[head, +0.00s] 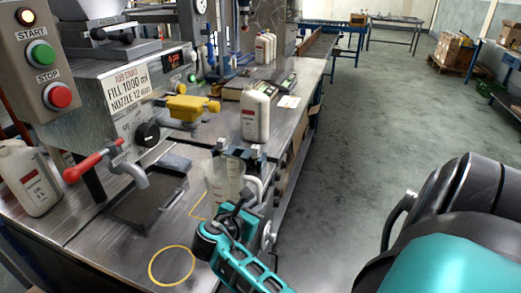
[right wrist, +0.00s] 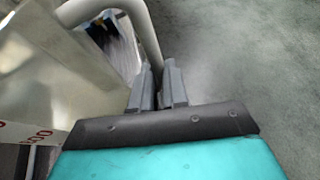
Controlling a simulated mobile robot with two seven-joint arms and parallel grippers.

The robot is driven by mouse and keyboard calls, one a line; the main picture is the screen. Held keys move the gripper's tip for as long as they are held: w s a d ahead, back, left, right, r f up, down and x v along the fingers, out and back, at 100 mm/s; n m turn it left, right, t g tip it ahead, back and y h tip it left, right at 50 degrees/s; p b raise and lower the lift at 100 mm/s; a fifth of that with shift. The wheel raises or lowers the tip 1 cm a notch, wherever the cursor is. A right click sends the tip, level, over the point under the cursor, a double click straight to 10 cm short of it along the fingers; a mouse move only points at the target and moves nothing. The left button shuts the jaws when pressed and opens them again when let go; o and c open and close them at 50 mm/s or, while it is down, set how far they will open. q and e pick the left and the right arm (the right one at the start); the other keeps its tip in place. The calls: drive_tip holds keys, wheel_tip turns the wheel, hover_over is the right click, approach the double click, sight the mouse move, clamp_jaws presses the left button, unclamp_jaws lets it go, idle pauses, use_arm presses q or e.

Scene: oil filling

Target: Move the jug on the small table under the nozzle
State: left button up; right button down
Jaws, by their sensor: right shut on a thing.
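The clear measuring jug (head: 222,182) is upright at the bench's right edge, partly hidden by my gripper. My right gripper (head: 243,198) is at the jug's right side. In the right wrist view its grey fingers (right wrist: 158,85) are shut on the handle (right wrist: 146,30) of the jug (right wrist: 75,75), whose scale marks show at lower left. The grey nozzle (head: 139,174) hangs from the filling machine to the left of the jug, above a dark drip tray (head: 145,205). I cannot make out what bears the jug. My left gripper is not in view.
A red lever (head: 92,163) sits beside the nozzle. A white bottle (head: 255,115) stands behind the jug, and another white bottle (head: 28,180) is at far left. A yellow ring (head: 172,265) marks bare bench in front. Open floor lies to the right.

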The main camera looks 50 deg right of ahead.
drive_tip(key=w, duration=0.1)
drive_tip(key=w+a, duration=0.1)
drive_tip(key=w, duration=0.1)
drive_tip(key=w+a+b, duration=0.1)
drive_tip(key=shift+w+f, duration=0.1)
drive_tip(key=shift+w, duration=0.15)
drive_tip(key=shift+w+a+f+b, duration=0.15)
drive_tip(key=shift+w+f+b, duration=0.05)
drive_tip(key=shift+w+b, duration=0.45)
drive_tip(key=shift+w+a+r+b, duration=0.1)
drive_tip(key=shift+w+a+b, duration=0.2)
drive_tip(key=shift+w+b, duration=0.45)
drive_tip(key=shift+s+r+p, duration=0.15)
drive_tip(key=shift+p, duration=0.3)
drive_tip(key=shift+f, duration=0.2)
drive_tip(key=c, duration=1.1)
unclamp_jaws()
